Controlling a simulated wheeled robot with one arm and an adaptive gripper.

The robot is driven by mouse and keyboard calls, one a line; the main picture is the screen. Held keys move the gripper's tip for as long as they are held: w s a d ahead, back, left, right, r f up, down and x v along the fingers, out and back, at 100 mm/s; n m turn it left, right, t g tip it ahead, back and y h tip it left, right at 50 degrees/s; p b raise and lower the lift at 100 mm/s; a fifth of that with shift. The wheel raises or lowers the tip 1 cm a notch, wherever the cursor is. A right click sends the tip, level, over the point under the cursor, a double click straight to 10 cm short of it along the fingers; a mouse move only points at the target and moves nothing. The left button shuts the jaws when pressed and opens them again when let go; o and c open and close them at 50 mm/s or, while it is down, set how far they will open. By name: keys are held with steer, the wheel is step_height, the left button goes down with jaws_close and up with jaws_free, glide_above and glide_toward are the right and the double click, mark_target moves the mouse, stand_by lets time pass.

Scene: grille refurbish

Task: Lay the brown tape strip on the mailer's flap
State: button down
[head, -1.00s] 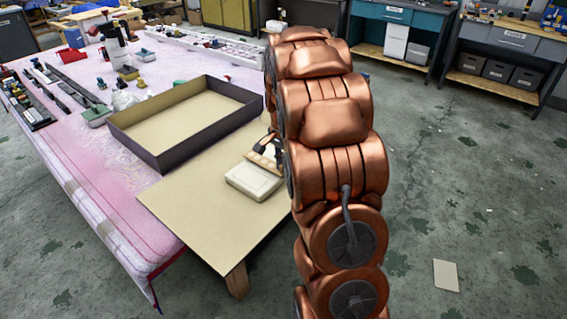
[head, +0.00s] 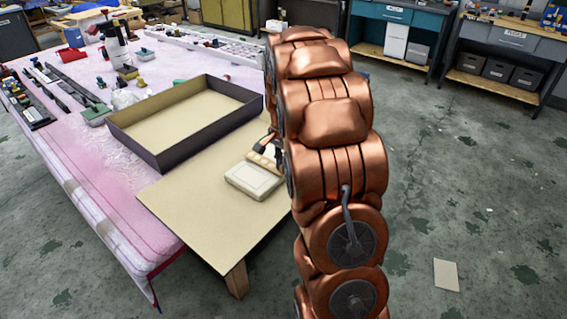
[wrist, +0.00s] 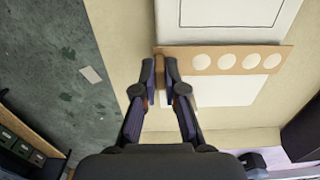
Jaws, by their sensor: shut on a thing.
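The mailer (head: 254,182) is a pale flat packet lying on the tan board. In the wrist view its body (wrist: 232,14) is at the top and its pale flap (wrist: 225,91) extends below. The brown tape strip (wrist: 208,61) has a row of several white circles and lies across the view, over the line between body and flap. Whether it touches the flap or hovers just above is unclear. My gripper (wrist: 160,64) is shut on the strip's left end. In the head view my arm partly hides the gripper, and the strip (head: 262,160) shows beside the mailer.
A dark-walled open tray (head: 137,146) stands behind the mailer on the pink-covered table (head: 112,192). The board (head: 205,213) is bare in front of the mailer. Tools and a white jug (head: 115,43) stand farther back. A card (head: 446,275) lies on the floor.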

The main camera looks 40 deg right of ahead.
steer(key=shift+f, duration=0.1)
stand_by(0.3)
steer(key=c, duration=1.2)
jaws_free()
steer(key=shift+o, duration=0.2)
steer(key=o, duration=0.5)
steer(key=shift+o, duration=0.2)
steer(key=shift+r+p, duration=0.6)
steer(key=shift+r, duration=2.9)
steer(key=shift+s, duration=0.1)
